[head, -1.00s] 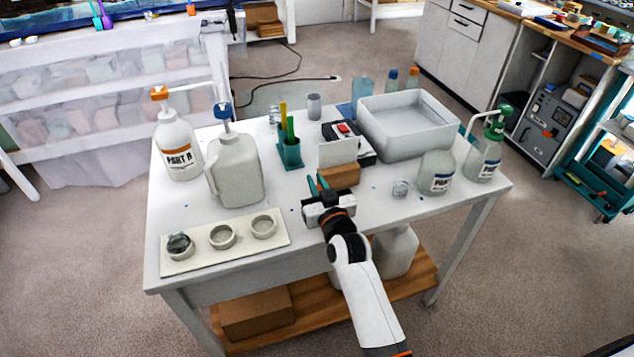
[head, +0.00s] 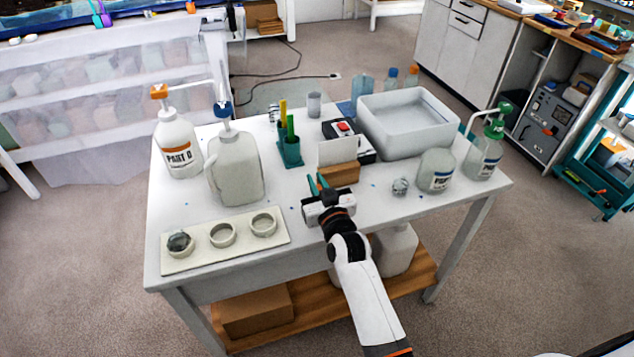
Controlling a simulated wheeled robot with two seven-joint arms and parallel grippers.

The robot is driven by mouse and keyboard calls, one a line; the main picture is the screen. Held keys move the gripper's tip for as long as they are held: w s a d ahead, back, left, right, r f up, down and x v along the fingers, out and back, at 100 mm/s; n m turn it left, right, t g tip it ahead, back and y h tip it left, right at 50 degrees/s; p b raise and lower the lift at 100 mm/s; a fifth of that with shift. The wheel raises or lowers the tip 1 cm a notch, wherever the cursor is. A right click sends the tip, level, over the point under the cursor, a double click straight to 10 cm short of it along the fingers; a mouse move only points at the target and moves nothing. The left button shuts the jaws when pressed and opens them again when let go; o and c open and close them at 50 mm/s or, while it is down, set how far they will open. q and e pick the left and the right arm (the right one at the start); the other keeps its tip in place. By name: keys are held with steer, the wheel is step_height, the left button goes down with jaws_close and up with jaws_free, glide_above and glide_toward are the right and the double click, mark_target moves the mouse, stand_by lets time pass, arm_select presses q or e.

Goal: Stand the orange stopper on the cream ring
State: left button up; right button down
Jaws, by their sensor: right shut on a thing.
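The left ring holds a dark, glassy lump (head: 179,241); the other two look empty. My right gripper (head: 318,184), with teal fingers, is right of the rings, in front of a brown block. My left gripper is out of view.
A grey jug (head: 237,170) stands behind the rings. A teal pen holder (head: 290,153), a brown block (head: 339,174), a white tub (head: 408,147) and two labelled bottles (head: 436,171) fill the back and right. The tabletop between the board and my gripper is clear.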

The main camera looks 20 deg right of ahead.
steer(key=shift+f, duration=0.2)
steer(key=shift+f+b, duration=0.55)
steer(key=shift+f, duration=0.15)
steer(key=shift+f, duration=0.45)
stand_by(0.4)
steer(key=c, duration=1.3)
jaws_free()
steer(key=shift+c, duration=0.2)
